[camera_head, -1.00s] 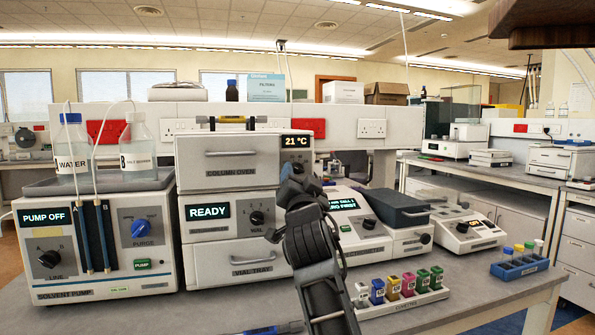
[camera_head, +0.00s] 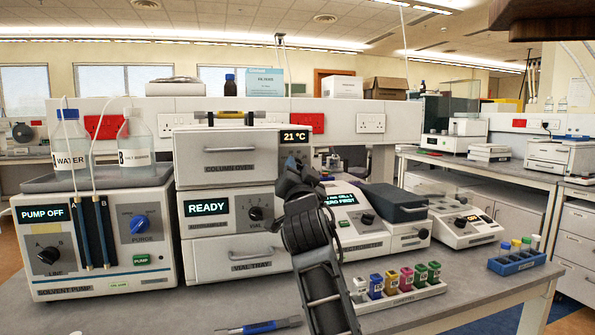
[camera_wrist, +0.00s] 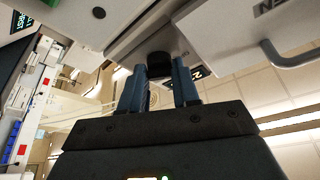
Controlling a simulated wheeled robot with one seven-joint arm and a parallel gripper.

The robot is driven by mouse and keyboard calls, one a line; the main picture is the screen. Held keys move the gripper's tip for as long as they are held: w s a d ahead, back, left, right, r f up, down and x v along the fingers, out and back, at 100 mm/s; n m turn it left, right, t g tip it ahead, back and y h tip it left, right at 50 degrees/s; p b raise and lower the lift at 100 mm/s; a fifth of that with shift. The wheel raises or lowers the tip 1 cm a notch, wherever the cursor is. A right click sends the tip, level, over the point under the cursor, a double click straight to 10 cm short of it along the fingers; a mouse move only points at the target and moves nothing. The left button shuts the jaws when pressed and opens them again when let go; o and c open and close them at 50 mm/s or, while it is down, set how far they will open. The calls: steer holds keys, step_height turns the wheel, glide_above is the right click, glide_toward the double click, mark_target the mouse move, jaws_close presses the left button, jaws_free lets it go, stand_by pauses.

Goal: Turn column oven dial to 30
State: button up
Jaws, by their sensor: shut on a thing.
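The column oven (camera_head: 230,168) is the upper grey unit of the middle stack. Its small display (camera_head: 296,136) reads 21 °C, and part of that display also shows tilted in the wrist view (camera_wrist: 197,72). My gripper (camera_wrist: 159,76) has its two blue fingers on either side of the dark round oven dial (camera_wrist: 159,62) and is shut on it. In the head view my arm covers the dial and the fingertips, so the dial's pointer and scale cannot be read.
Below the oven are the autosampler with a READY display (camera_head: 207,208) and the vial tray drawer (camera_head: 245,262). The solvent pump (camera_head: 90,245) stands left. A rack of coloured cuvettes (camera_head: 400,298) and a blue pen-like tool (camera_head: 262,327) lie on the bench in front.

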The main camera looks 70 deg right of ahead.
jaws_close()
steer(key=shift+m+b, duration=0.3)
steer(key=shift+b, duration=0.15)
steer(key=shift+w+a+r+m+g+b, duration=0.1)
steer(key=shift+m+g+b, duration=0.95)
steer(key=shift+m+b, duration=1.15)
steer(key=shift+w+r+m+g+b, duration=0.1)
steer(key=shift+m+g+b, duration=0.95)
steer(key=shift+m+b, duration=1.1)
steer(key=shift+m+y, duration=0.25)
steer(key=shift+y, duration=0.05)
